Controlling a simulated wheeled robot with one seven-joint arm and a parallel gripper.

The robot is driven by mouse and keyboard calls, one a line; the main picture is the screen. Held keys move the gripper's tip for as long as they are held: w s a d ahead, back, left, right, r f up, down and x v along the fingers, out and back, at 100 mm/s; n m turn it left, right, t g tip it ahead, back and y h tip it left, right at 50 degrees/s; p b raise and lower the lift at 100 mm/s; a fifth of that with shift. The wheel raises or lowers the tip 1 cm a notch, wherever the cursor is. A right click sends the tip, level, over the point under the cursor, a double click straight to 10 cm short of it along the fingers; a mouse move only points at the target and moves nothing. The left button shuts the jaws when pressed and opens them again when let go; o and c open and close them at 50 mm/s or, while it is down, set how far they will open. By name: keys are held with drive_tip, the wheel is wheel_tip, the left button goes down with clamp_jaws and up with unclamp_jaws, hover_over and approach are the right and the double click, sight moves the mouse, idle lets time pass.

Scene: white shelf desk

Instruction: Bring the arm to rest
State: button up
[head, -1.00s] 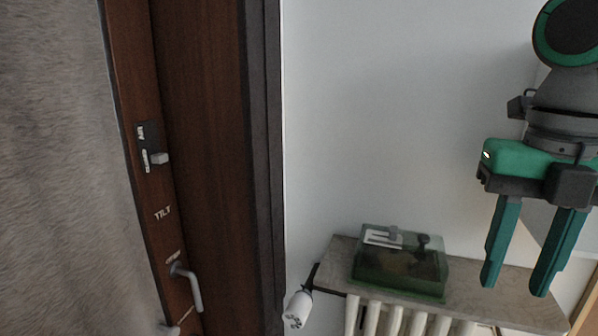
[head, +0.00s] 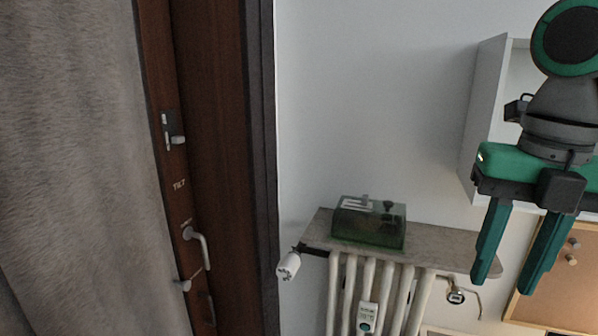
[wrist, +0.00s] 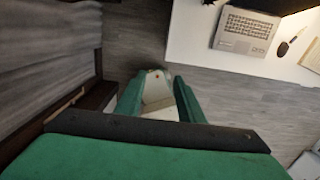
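My gripper (head: 507,277) hangs at the right of the head view, its two green fingers pointing down and spread apart, with nothing between them. In the wrist view my gripper (wrist: 158,92) also shows two separated green fingers. Past them lies the floor and a pale object that I cannot identify. In the head view the gripper appears in front of the wall and apart from the shelf and cabinet, though its exact distance from them is hard to tell.
A green box (head: 370,222) sits on a stone shelf (head: 430,240) above a white radiator (head: 345,290). A white wall cabinet (head: 484,110) is behind my arm. A brown door (head: 215,120) and grey curtain (head: 75,170) stand left. The wrist view shows a white desk (wrist: 195,40) with a laptop (wrist: 245,32).

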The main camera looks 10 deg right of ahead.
drive_tip(key=w+a+f+m+t+y, duration=0.25)
drive_tip(key=w+a+f, duration=0.25)
drive_tip(key=w, duration=0.3)
drive_tip(key=w+a+f+m+t+y, duration=0.25)
drive_tip(key=w+a+f+t, duration=0.2)
drive_tip(key=w, duration=0.45)
drive_tip(key=w+a+f+m+t+y, duration=0.1)
drive_tip(key=w+a+f+t+y, duration=0.3)
drive_tip(key=w, duration=0.4)
drive_tip(key=w+a+f+m+t+h, duration=0.1)
drive_tip(key=w+a+f+m+t, duration=0.15)
drive_tip(key=a+f+m, duration=0.35)
drive_tip(key=w+a+f+m+t, duration=0.2)
drive_tip(key=a+f+m+t, duration=0.25)
drive_tip(key=f+m, duration=0.3)
drive_tip(key=s+a+f+m+h, duration=0.2)
drive_tip(key=s+f+m+h, duration=0.15)
drive_tip(key=s+f, duration=0.35)
drive_tip(key=s+a+f+m+g+h, duration=0.1)
drive_tip(key=s+a+f+m+h, duration=0.1)
drive_tip(key=s+f+m, duration=0.45)
drive_tip(key=s+a+f+m+h, duration=0.25)
drive_tip(key=s+f, duration=0.25)
drive_tip(key=f, duration=0.4)
drive_tip(key=s+f+n+g, duration=0.1)
drive_tip(key=s+g, duration=0.1)
drive_tip(key=s, duration=2.5)
drive_tip(key=shift+s+f+n, duration=0.35)
drive_tip(key=shift+s+n, duration=0.05)
